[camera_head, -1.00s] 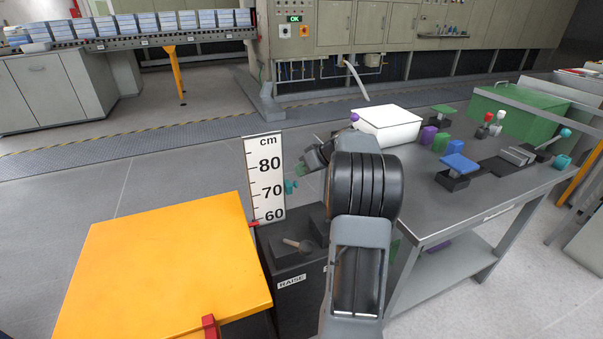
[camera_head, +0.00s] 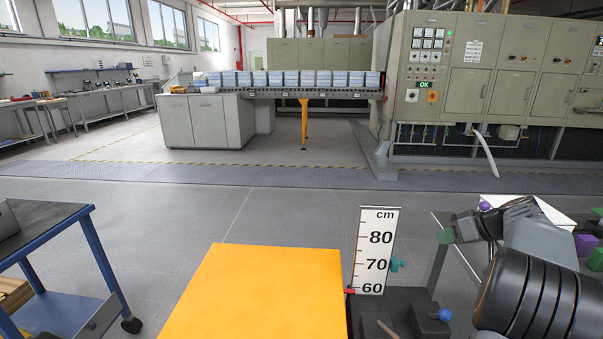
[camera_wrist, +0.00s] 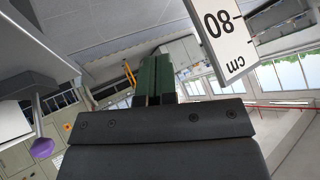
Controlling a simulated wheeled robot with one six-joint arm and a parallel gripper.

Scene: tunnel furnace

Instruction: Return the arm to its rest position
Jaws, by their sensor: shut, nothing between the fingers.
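My gripper (camera_head: 445,236) is at the right of the head view, right of the white cm scale board (camera_head: 375,250) and apart from it in the picture. My dark arm is folded at the lower right. In the wrist view, the green fingers (camera_wrist: 155,80) lie together with nothing between them. The scale board (camera_wrist: 218,38) shows at the upper right of the wrist view, beside the fingers.
A yellow-topped table (camera_head: 255,295) stands in front, left of the scale board. A blue-framed cart (camera_head: 60,285) is at the left. A white box (camera_head: 555,214) is partly hidden behind my arm. A conveyor (camera_head: 300,91) and furnace (camera_head: 480,80) stand behind open floor.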

